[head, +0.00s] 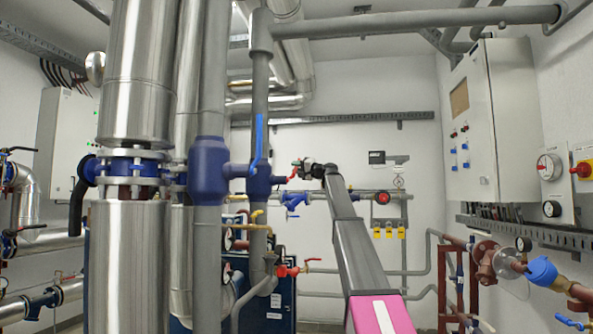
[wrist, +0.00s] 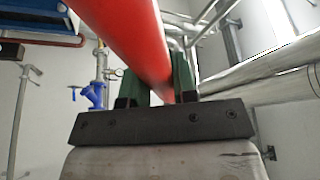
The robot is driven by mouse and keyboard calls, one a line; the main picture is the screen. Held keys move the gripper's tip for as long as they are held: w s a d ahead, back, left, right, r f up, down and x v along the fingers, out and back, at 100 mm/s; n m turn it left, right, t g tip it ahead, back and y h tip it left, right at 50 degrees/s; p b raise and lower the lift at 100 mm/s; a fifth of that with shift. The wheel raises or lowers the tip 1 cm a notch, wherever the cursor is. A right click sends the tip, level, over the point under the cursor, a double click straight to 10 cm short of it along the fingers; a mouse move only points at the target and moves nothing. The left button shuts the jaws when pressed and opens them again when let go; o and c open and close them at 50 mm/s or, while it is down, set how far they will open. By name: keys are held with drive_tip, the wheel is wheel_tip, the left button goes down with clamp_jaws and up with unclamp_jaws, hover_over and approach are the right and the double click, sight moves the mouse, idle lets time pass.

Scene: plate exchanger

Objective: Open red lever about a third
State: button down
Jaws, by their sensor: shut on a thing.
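The red lever (head: 292,175) shows small in the head view, beside a dark blue valve body (head: 258,184) on a vertical grey pipe. In the wrist view the lever (wrist: 128,38) is a thick red bar running from the top left down between the green-padded fingers. My gripper (head: 299,167) is at the lever, and in the wrist view my gripper (wrist: 163,88) is shut on it, one finger on each side. The fingers hide part of the lever, and its joint with the valve is not clear in the wrist view.
A blue lever (head: 259,140) stands upright close left of the gripper. Another red-handled valve (head: 288,271) sits lower down. Thick grey pipes (head: 210,90) and metal-clad pipes (head: 140,80) crowd the left. A white cabinet (head: 490,110) hangs at the right.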

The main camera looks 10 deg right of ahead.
drive_tip(key=c, duration=0.9)
unclamp_jaws()
drive_tip(key=shift+s, duration=0.1)
drive_tip(key=v, duration=1)
drive_tip(key=shift+s+d, duration=0.2)
drive_tip(key=shift+d, duration=0.1)
drive_tip(key=shift+f, duration=0.1)
